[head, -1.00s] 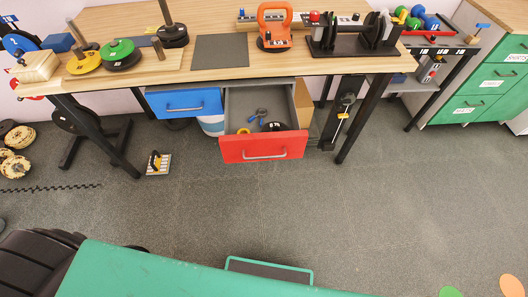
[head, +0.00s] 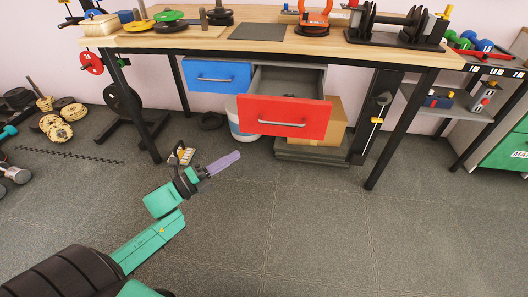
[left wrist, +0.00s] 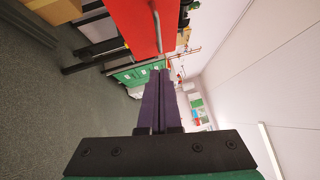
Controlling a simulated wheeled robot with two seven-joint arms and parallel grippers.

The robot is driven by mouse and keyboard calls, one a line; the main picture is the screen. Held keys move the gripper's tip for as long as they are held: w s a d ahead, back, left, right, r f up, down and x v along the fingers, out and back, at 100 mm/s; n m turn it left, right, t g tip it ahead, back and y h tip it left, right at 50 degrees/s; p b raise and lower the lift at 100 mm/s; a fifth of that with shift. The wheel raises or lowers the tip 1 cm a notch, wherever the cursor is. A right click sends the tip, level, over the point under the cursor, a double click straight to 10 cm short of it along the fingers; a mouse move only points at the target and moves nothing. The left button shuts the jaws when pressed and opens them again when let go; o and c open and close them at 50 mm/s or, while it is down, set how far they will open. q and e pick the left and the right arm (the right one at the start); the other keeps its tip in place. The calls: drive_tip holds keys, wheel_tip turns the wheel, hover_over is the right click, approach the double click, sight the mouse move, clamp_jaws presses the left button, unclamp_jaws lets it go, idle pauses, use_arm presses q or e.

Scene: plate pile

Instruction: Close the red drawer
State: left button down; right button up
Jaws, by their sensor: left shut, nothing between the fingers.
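The red drawer (head: 284,117) stands pulled out under the wooden workbench (head: 270,45), with a grey handle (head: 282,124) on its front. Part of its grey inside shows behind the front. My left gripper (head: 224,163) is in front of the bench, to the left of and lower in the picture than the red drawer, apart from it. Its purple fingers are together and empty. In the left wrist view the fingers (left wrist: 159,90) point forward, with the red front (left wrist: 143,20) and its handle at the top. My right gripper is not in view.
A blue drawer (head: 216,76) beside the red one is shut. A cardboard box (head: 325,122) and a white bucket (head: 240,122) are below. Bench legs (head: 390,140) flank the drawers. Weights stand on the floor at left. The floor in front is clear.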

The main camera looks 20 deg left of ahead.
use_arm(q)
drive_tip(key=w+d+r+b, duration=0.1)
drive_tip(key=w+d+r, duration=0.1)
drive_tip(key=w, duration=1)
drive_tip(key=shift+d+b, duration=0.4)
drive_tip(key=shift+d, duration=0.35)
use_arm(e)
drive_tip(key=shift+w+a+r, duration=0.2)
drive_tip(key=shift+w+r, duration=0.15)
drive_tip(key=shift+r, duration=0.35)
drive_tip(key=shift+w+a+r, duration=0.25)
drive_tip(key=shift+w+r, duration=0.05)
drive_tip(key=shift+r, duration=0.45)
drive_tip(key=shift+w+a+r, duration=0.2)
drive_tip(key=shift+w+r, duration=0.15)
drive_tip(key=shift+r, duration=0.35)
